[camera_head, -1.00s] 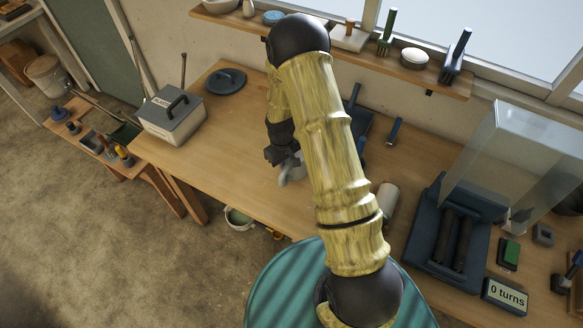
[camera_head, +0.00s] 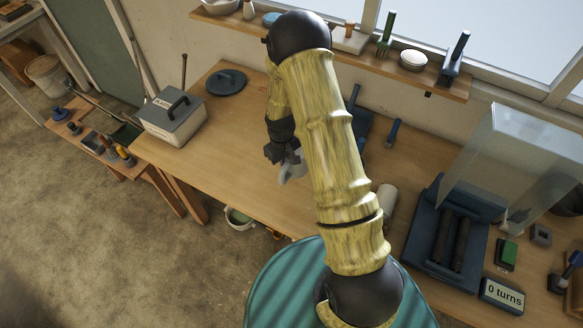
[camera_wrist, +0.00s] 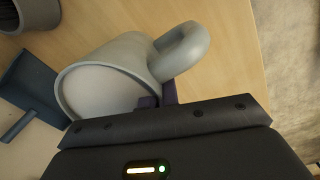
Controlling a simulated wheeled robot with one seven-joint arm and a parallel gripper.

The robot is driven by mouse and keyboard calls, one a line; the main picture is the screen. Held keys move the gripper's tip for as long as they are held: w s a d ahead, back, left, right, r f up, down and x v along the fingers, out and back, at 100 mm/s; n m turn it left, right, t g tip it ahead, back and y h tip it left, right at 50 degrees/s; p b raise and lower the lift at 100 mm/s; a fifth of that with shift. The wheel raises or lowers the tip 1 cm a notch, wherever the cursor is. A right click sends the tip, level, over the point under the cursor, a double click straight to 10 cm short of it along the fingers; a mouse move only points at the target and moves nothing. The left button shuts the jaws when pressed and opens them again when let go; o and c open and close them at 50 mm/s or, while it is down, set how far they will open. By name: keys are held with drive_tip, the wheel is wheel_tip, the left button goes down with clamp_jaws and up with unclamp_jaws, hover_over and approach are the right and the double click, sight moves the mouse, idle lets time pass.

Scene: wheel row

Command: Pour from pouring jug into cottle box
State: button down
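The pouring jug (camera_wrist: 105,80) is pale grey with a thick loop handle (camera_wrist: 183,50). In the wrist view its wide round end faces the lower left; whether it holds liquid is unclear. My gripper (camera_wrist: 160,95) has its dark fingers at the jug's side by the handle and appears shut on it. In the head view my gripper (camera_head: 283,155) and the jug (camera_head: 293,170) are over the middle of the bench, partly behind my arm. I cannot pick out the cottle box for sure; a dark round vessel (camera_wrist: 36,12) is cut off at the wrist view's top left.
A dark blue pan-like thing with a handle (camera_wrist: 32,88) lies beside the jug. A lidded grey box (camera_head: 172,118) and a dark disc lid (camera_head: 226,81) stand left on the wooden bench (camera_head: 225,150). A blue roller machine with a clear cover (camera_head: 522,150) stands right.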

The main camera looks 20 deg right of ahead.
drive_tip(key=shift+r+p, duration=1.3)
drive_tip(key=shift+r, duration=0.85)
